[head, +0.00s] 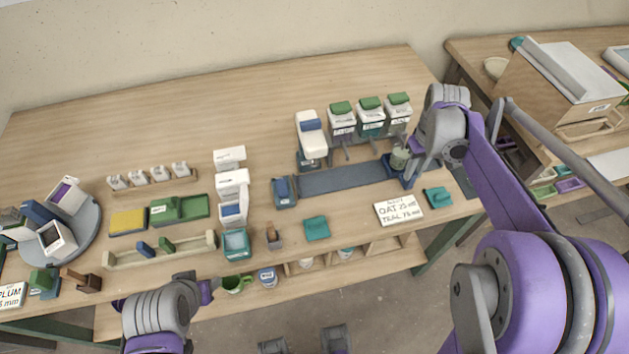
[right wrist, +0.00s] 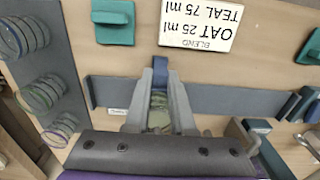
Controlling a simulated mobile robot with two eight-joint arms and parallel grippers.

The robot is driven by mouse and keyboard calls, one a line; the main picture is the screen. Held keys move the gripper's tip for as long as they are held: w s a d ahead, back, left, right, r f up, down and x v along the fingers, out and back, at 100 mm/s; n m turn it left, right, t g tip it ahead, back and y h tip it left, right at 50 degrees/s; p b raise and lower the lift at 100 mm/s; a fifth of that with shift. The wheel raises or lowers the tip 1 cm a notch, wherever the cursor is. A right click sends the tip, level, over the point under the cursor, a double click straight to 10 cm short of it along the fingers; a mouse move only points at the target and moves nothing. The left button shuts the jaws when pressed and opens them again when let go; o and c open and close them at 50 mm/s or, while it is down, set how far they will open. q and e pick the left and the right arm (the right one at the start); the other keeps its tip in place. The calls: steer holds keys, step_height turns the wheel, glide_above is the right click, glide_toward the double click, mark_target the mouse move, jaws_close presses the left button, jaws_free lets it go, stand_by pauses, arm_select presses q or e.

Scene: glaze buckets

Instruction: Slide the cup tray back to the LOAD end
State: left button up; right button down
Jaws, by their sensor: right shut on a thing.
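The blue cup tray (head: 391,168) sits on the dark blue slide track (head: 340,179), toward its right part, under the green-topped dispensers. A pale green cup (head: 399,158) stands in it. My right gripper (head: 410,176) is shut on the tray's blue handle (right wrist: 160,68), with the cup showing between its fingers in the right wrist view. A small label (right wrist: 117,112) lies beside the track there; its writing is too small to read. My left gripper (head: 207,289) is at the front edge, away from the tray; its jaws do not show clearly.
Three green-topped dispensers (head: 371,118) stand behind the track, and a white machine (head: 311,135) with a blue top is near its left end. A recipe card (head: 398,210) and teal blocks (head: 437,197) lie in front. The track's left stretch looks clear.

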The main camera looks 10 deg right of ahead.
steer(key=shift+w+d, duration=0.1)
steer(key=shift+d, duration=3.7)
steer(key=c, duration=0.8)
jaws_free()
steer(key=shift+c, duration=0.2)
step_height(320, 180, up, 7)
steer(key=p, duration=0.5)
